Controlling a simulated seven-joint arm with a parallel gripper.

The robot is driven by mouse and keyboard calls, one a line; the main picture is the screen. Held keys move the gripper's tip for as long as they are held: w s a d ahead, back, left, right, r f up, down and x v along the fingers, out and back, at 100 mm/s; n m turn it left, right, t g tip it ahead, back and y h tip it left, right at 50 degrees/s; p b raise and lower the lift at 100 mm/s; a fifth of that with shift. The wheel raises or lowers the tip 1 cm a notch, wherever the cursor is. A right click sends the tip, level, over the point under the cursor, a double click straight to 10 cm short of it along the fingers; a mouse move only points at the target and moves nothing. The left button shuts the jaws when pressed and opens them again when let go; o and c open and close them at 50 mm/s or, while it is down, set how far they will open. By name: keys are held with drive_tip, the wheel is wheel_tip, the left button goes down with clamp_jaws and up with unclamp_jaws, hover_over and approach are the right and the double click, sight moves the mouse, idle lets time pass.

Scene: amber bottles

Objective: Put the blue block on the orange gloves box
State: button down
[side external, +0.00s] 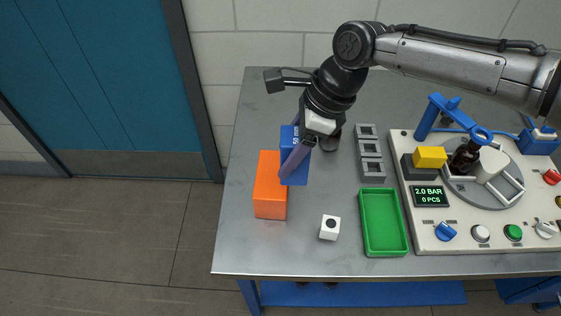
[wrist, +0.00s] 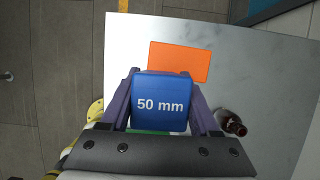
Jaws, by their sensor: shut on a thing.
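The blue block (side external: 294,168), marked "50 mm" in the wrist view (wrist: 161,103), is between the fingers of my gripper (side external: 294,160). My gripper is shut on it; both purple fingers show at its sides in the wrist view (wrist: 160,95). The orange gloves box (side external: 269,190) lies on the table near its left edge. In the side view the block overlaps the box's right upper part. In the wrist view the box (wrist: 180,60) shows just beyond the block. I cannot tell whether the block touches the box.
A white cube (side external: 330,228) with a dark dot and a green tray (side external: 383,222) stand to the right of the box. Behind the tray is a grey holder (side external: 370,152). A control panel (side external: 450,232) fills the right. A brown bottle (wrist: 232,122) shows in the wrist view.

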drive_tip(key=shift+w+a+f, duration=0.3)
drive_tip(key=shift+a+f, duration=0.05)
drive_tip(key=shift+f, duration=0.15)
drive_tip(key=shift+w+a+f, duration=0.25)
drive_tip(key=shift+a+f, duration=0.1)
drive_tip(key=shift+f, duration=1.7)
drive_tip(key=shift+f, duration=0.1)
drive_tip(key=shift+c, duration=0.6)
unclamp_jaws()
drive_tip(key=shift+f, duration=0.1)
drive_tip(key=v, duration=1.2)
drive_tip(key=shift+w+d+r, duration=0.1)
drive_tip(key=shift+d+r, duration=0.05)
drive_tip(key=shift+r, duration=0.1)
